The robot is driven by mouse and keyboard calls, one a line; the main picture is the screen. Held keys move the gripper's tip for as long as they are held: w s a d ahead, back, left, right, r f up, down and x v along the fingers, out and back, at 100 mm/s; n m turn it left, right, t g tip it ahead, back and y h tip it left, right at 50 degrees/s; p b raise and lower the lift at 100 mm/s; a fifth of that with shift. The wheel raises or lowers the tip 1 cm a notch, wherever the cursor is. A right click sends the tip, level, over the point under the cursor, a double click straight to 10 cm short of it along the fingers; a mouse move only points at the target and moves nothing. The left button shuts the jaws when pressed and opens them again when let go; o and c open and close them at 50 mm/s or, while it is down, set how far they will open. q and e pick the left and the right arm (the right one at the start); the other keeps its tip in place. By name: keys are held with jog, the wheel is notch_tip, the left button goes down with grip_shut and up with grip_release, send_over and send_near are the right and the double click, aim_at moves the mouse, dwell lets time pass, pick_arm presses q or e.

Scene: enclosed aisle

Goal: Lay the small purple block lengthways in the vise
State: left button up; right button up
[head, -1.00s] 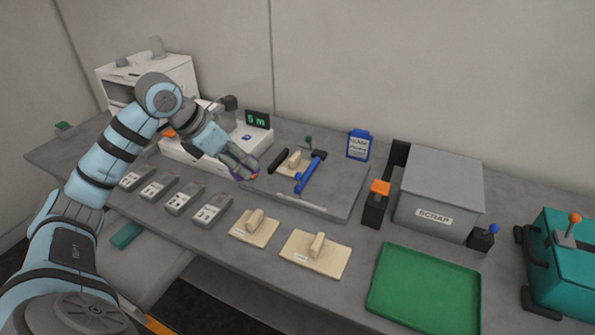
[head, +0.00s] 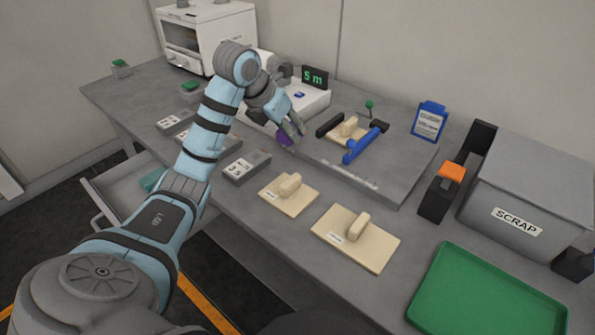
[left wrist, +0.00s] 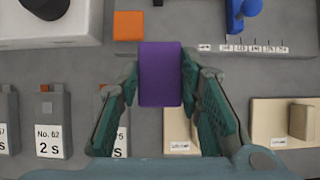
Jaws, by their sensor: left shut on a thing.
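The small purple block (head: 285,138) is held in my left gripper (head: 291,128), over the near left part of the grey raised plate. In the left wrist view the purple block (left wrist: 160,74) sits upright in the picture between the two fingers (left wrist: 160,92), which are shut on it. The vise (head: 363,147), with a blue jaw and a black bar, stands just right of the gripper, apart from the block. A beige piece (head: 347,130) lies between its bars. My right gripper is not in view.
Two beige boards (head: 288,194) (head: 356,239) with raised blocks lie at the bench's front. Several grey timer-like boxes (head: 246,167) stand left of them. A grey scrap bin (head: 530,190), an orange-topped black post (head: 441,193) and a green tray (head: 487,293) are at right.

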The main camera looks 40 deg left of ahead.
pick_arm(q)
notch_tip(320, 180, down, 8)
jog(key=shift+d+f+b, duration=0.1)
jog(key=shift+f+b, duration=0.15)
jog(key=shift+b, duration=0.75)
jog(key=shift+f, duration=0.4)
jog(key=shift+w, duration=0.1)
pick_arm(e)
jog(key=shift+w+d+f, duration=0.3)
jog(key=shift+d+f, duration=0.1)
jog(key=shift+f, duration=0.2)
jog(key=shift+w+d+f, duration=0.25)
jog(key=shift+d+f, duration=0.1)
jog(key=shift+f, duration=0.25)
pick_arm(q)
jog(key=o, duration=0.8)
jog(key=shift+c, duration=0.2)
jog(key=o, duration=0.4)
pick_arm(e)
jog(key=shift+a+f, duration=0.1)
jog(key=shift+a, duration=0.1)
